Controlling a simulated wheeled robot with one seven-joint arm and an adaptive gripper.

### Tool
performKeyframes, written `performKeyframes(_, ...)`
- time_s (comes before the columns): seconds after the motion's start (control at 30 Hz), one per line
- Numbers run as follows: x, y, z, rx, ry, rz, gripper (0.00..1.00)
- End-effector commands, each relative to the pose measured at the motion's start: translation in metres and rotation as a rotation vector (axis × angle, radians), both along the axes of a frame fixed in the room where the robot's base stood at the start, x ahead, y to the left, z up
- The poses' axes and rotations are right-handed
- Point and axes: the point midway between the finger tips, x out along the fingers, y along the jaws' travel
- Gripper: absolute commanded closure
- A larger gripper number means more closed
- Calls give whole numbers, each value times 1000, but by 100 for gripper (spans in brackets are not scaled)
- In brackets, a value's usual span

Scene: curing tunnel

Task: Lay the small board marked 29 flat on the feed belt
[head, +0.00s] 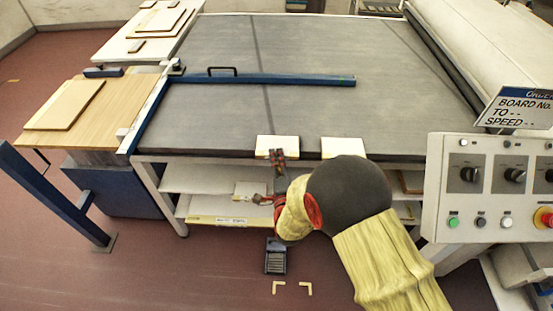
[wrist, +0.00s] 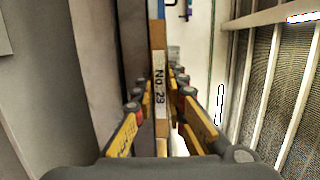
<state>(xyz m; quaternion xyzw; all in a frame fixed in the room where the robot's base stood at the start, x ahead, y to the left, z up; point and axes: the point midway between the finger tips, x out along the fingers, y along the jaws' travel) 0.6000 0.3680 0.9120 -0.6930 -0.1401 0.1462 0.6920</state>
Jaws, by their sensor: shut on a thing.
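My gripper (head: 266,199) is low in front of the feed belt (head: 350,112), below its front edge and beside the white shelves. In the wrist view its fingers (wrist: 162,110) are shut on a narrow board (wrist: 158,70), which stands on edge between them. A white label on the board's edge reads "No." and a two-digit number starting with 2; I cannot tell whether the last digit is 3 or 9. In the head view a small pale board (head: 247,189) shows at my fingertips, by the shelf. My arm hides part of the shelves. The belt's grey top is largely bare.
A blue bar (head: 290,79) with a black handle crosses the belt. Two cream blocks (head: 277,146) (head: 342,146) sit at its front edge. A control panel (head: 490,185) stands at right, a wooden table (head: 110,115) with a board at left. A pedal (head: 276,257) lies on the floor.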

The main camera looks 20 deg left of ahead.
Motion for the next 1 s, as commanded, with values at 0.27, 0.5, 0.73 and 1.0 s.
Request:
performKeyframes(0.27, 0, 0, -3, 0, 1, 0, 81)
performKeyframes(0.5, 0, 0, -3, 0, 1, 0, 69)
performKeyframes(0.73, 0, 0, -3, 0, 1, 0, 69)
performKeyframes(1.0, -17, -7, 0, -3, 4, 1, 69)
